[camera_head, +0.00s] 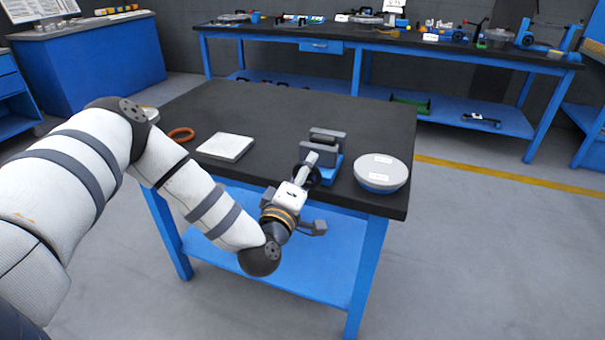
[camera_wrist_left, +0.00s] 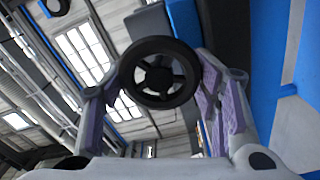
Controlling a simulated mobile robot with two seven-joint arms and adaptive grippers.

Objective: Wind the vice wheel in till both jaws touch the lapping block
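The vice (camera_head: 333,168) stands near the front edge of the dark-topped table, with a blue base and grey jaws. A dark block, apparently the lapping block (camera_head: 324,138), sits between the jaws; whether each jaw touches it is too small to tell. The black spoked vice wheel (camera_wrist_left: 160,73) faces my left wrist camera. My left gripper (camera_head: 303,173) reaches the wheel from the front; in the left wrist view its fingers (camera_wrist_left: 158,80) lie against opposite sides of the rim and appear shut on it. In the head view the gripper partly hides the wheel. My right gripper is out of view.
A round, pale-topped container (camera_head: 381,172) stands close to the right of the vice. A pale square plate (camera_head: 226,147) and an orange ring (camera_head: 181,134) lie to the left. The table's back half is clear. A cluttered workbench (camera_head: 390,45) stands behind.

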